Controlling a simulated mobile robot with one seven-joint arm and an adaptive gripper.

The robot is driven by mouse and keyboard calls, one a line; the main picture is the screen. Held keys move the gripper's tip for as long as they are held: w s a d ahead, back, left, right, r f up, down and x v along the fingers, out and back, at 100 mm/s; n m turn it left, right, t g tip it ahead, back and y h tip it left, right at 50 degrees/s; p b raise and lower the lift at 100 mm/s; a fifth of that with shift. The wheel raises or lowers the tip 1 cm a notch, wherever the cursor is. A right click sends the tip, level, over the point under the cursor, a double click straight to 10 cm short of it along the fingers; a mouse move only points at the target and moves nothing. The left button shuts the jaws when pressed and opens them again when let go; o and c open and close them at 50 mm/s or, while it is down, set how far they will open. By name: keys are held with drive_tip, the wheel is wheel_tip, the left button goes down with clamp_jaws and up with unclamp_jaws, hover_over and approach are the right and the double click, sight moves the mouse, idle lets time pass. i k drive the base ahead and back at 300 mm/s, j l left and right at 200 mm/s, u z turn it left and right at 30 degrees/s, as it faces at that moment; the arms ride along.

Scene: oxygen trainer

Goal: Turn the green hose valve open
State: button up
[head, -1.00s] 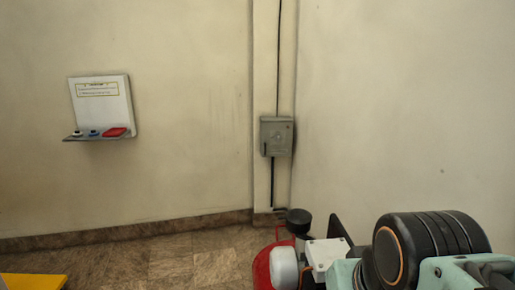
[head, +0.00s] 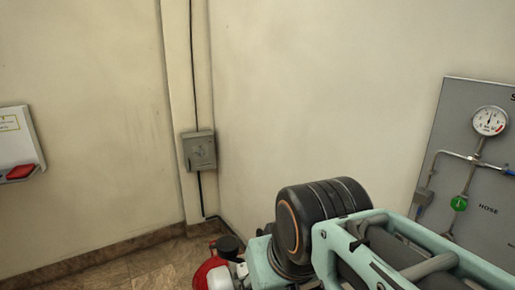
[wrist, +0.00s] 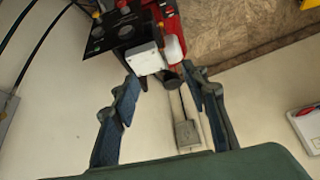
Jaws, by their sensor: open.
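The green valve (head: 459,203) is a small green handle on the pipework of a grey panel (head: 448,125) at the right edge of the head view. It sits below a round gauge (head: 491,121) and left of the label HOSE. My gripper (wrist: 162,76) is open and empty in the wrist view, its two fingers spread apart. The green valve cannot be made out between them. In the head view my arm covers the lower right, and my fingers are not seen there.
A grey wall box (head: 199,150) with a cable hangs in the corner. A white wall shelf with a red item (head: 20,171) is at the far left. A red object (head: 207,274) stands on the floor near my arm; the wall between corner and panel is bare.

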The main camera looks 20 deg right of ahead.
sight(458, 204)
drive_tip(key=z, duration=2.45)
drive_tip(key=k+j+z, duration=0.2)
drive_tip(key=j, duration=0.2)
drive_tip(key=j+z, duration=0.2)
drive_tip(key=j, duration=0.2)
